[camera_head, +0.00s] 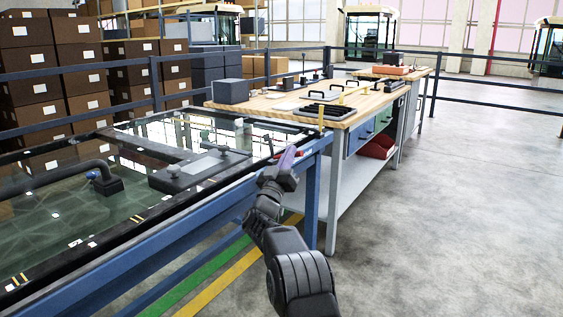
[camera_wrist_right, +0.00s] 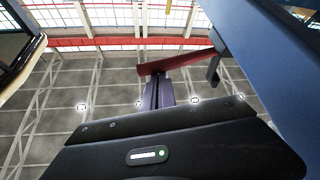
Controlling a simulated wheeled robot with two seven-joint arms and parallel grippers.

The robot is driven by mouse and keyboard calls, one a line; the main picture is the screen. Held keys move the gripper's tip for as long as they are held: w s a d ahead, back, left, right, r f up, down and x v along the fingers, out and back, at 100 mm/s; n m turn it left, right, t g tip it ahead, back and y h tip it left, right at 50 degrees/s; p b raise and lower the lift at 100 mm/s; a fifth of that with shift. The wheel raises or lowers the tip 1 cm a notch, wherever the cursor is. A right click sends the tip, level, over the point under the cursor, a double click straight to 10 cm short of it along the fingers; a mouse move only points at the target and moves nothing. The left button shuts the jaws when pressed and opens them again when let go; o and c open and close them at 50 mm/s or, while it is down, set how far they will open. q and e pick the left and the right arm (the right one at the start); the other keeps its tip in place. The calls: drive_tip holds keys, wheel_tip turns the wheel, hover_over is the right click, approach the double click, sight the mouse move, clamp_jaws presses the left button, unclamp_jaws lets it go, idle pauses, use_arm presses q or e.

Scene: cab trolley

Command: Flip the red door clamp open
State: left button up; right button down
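A red bar-like piece (camera_wrist_right: 178,62), which looks like the door clamp, sticks out beside a dark bracket (camera_wrist_right: 214,68) under the blue trolley frame (camera_wrist_right: 270,50) in the right wrist view. The purple fingers of my right gripper (camera_wrist_right: 158,84) are close together, with only a thin line between them. Their tips meet the red piece in the picture; I cannot tell whether they touch it. In the head view my right gripper (camera_head: 288,158) is at the trolley's right edge, near its far corner, and the clamp is hard to make out there. My left gripper is not in view.
A glass door panel (camera_head: 60,215) with a black handle (camera_head: 75,170) lies on the trolley. A wooden workbench (camera_head: 285,102) with trays stands just beyond. Stacked boxes (camera_head: 75,60) fill the back left. The floor at right (camera_head: 450,220) is clear.

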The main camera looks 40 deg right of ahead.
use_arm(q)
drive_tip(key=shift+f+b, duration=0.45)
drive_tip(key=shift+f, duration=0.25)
use_arm(e)
drive_tip(key=shift+s+d+f, duration=0.1)
drive_tip(key=shift+s+f, duration=0.1)
drive_tip(key=shift+f, duration=0.25)
drive_tip(key=shift+s+d+f, duration=0.1)
drive_tip(key=shift+s+f, duration=0.05)
drive_tip(key=shift+f, duration=0.3)
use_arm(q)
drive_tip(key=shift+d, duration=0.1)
use_arm(e)
drive_tip(key=shift+a+f, duration=0.1)
drive_tip(key=shift+f, duration=0.05)
